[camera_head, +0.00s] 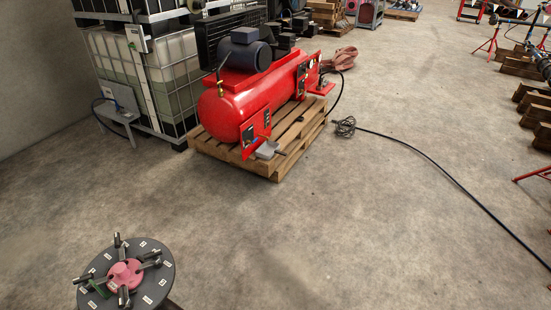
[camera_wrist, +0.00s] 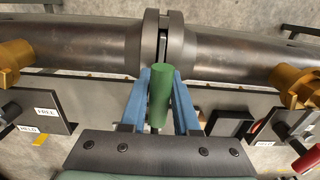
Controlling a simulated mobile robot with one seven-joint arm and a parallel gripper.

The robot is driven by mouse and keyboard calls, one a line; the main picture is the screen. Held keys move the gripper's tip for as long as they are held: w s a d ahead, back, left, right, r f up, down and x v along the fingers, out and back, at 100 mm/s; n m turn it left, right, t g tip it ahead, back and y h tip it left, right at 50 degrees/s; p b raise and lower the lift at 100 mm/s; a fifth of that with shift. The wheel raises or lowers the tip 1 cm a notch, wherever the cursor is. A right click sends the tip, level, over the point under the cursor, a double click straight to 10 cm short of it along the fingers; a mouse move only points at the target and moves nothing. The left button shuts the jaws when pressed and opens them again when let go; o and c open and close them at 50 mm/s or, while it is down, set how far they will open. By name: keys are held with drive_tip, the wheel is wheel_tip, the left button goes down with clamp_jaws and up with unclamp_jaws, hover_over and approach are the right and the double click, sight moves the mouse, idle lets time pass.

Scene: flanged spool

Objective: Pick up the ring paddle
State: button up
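In the wrist view, my gripper (camera_wrist: 162,78) has two blue fingers on either side of a green cylinder (camera_wrist: 159,98). The fingers appear closed against it, and it is slightly tilted. Its upper end is close in front of the narrow gap between two dark pipe flanges (camera_wrist: 148,38). I cannot tell whether this cylinder is the handle of the ring paddle; no ring shape is clearly visible. My gripper is not in the head view.
Plates labelled FREE (camera_wrist: 48,112) and brass-coloured clamps (camera_wrist: 14,60) flank the pipe. In the head view, a round grey disc (camera_head: 157,262) with a pink hub carries several metal pieces. A red compressor (camera_head: 232,110) stands on a pallet. A black hose crosses open concrete floor.

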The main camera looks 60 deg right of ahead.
clamp_jaws()
idle(1.1)
